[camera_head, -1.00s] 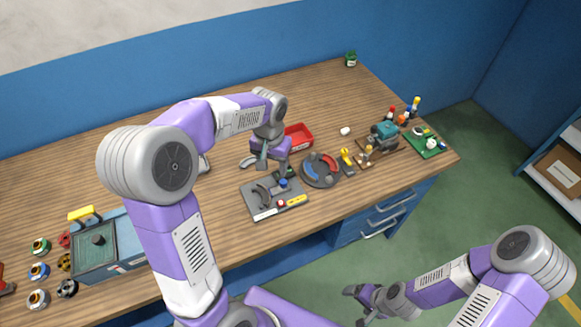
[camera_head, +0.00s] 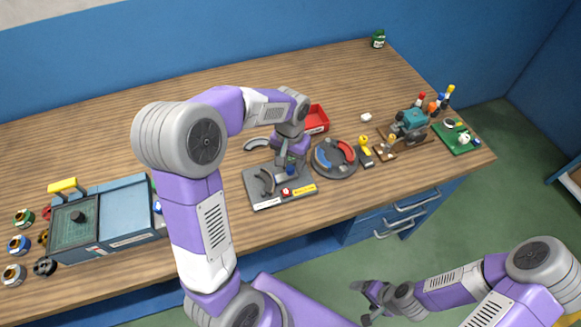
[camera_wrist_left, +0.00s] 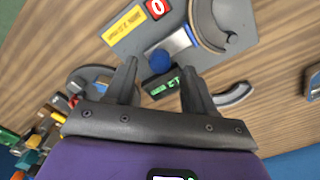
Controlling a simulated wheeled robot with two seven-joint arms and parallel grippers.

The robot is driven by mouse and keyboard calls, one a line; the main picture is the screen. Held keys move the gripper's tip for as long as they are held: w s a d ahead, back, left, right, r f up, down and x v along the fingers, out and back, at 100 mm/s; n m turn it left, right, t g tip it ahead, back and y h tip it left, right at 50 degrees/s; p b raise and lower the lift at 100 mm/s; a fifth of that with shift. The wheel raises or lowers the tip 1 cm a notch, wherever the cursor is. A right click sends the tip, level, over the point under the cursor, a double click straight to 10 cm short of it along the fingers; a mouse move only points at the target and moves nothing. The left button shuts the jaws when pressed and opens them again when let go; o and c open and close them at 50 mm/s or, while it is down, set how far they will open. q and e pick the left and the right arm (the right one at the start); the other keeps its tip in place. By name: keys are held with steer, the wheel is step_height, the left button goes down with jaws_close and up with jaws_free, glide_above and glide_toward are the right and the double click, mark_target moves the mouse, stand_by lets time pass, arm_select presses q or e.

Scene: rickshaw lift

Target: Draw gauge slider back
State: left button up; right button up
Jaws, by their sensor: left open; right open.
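The gauge is a grey plate (camera_head: 262,201) on the bench with a dark curved arc, a red button (camera_head: 286,192) and a yellow label (camera_head: 303,189). Its slider has a blue knob (camera_head: 290,170), partly hidden by my left gripper (camera_head: 282,167) in the head view. In the left wrist view the blue knob (camera_wrist_left: 158,61) sits at the end of a pale slider bar (camera_wrist_left: 175,43). My left gripper (camera_wrist_left: 159,68) is open, with its fingertips on either side of the knob in that view. Contact cannot be told. My right gripper (camera_head: 370,298) is open and empty in front of the bench.
A round dial (camera_head: 334,157) with red and blue arcs stands right of the plate. A red tray (camera_head: 315,120) and a grey curved piece (camera_head: 257,145) lie behind it. A blue-grey box (camera_head: 128,212) stands at left.

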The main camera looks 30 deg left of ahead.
mark_target(285, 173)
arm_select(q)
steer(key=shift+f, duration=1.35)
jaws_close()
